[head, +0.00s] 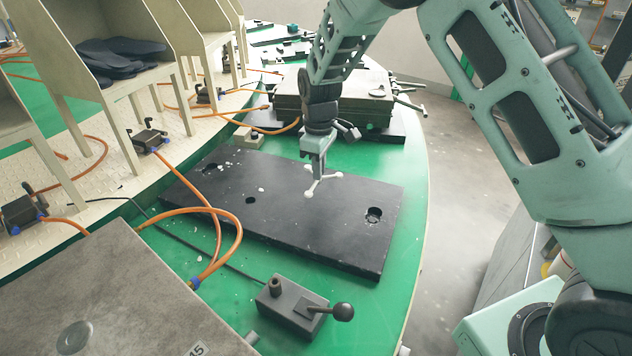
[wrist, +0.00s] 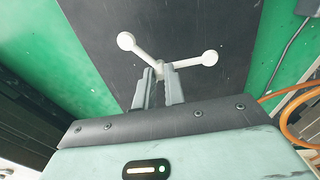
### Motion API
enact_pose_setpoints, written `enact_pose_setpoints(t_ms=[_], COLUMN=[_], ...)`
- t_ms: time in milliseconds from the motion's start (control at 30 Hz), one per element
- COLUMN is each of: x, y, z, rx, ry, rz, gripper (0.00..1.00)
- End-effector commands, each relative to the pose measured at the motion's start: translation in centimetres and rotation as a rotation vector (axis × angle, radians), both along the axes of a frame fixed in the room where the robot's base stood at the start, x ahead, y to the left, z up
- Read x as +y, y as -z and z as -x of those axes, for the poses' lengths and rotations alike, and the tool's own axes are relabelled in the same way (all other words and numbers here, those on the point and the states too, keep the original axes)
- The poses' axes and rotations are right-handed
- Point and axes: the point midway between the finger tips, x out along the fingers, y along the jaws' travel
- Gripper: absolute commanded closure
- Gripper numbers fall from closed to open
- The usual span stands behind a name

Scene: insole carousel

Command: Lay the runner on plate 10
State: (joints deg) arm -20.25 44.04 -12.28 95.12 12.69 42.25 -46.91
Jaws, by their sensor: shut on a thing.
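The runner (head: 322,180) is a small white three-armed piece with rounded ends. It also shows in the wrist view (wrist: 188,61), where two arms spread out beyond the fingertips. My gripper (head: 317,167) is shut on the runner near its hub, pointing down over a dark flat plate (head: 290,210). The fingers (wrist: 160,82) hide part of the runner in the wrist view. I cannot tell whether the runner touches the plate. The dark plate has round holes and a few white crumbs; no number is readable on it.
A grey plate (head: 110,290) marked 15 lies at the front left. A lever box (head: 295,305) stands on the green table before the dark plate. Stacked plates (head: 345,98) stand behind. Orange hoses (head: 235,235) loop at the left. The dark plate's right half is mostly clear.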

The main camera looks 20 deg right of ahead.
Motion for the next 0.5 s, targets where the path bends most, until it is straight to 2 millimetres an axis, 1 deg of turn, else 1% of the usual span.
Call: enact_pose_setpoints(t_ms=[33,233,400,500], x=[0.0,0.0,0.0,0.0], y=[0.5,2.1,4.4,4.8], z=[0.0,0.0,0.0,0.0], rx=[0.001,0.001,0.001,-0.001], ry=[0.000,0.001,0.000,0.001], rz=[0.000,0.000,0.000,-0.001], gripper=[1.00,1.00,1.00,1.00])
